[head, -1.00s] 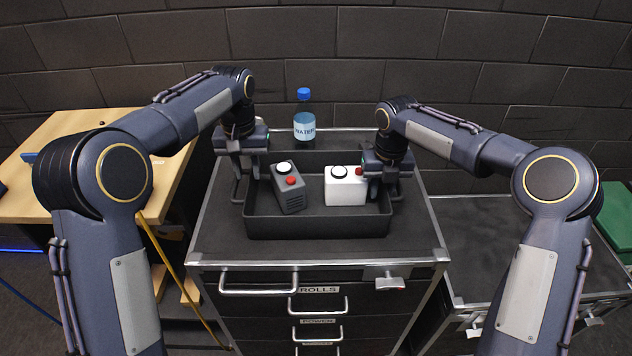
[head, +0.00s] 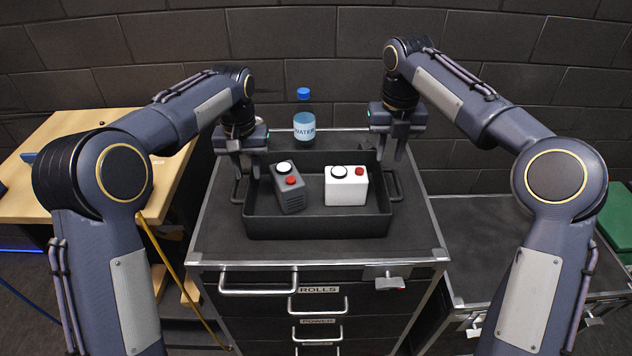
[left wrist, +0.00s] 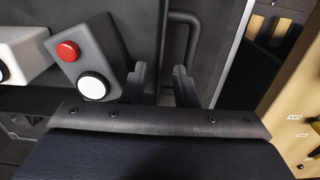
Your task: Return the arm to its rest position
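My left gripper (head: 246,172) hangs over the left end of the dark tray (head: 318,224), left of the grey button box. In the left wrist view its two fingers (left wrist: 161,85) stand apart with nothing between them. My right gripper (head: 391,154) is raised above the tray's right back corner, its fingers apart and empty. The grey box (head: 291,198) sits tilted in the tray, with a white button (head: 284,167) and a red button (head: 291,181). The white box (head: 346,190) stands to its right, with a white button (head: 338,171) and a red button (head: 360,171).
The tray rests on a drawer cabinet (head: 220,245). A water bottle (head: 304,125) with a blue cap stands behind the tray. A wooden table (head: 75,145) is at the left, and a lower dark surface (head: 505,235) at the right. The wall is behind.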

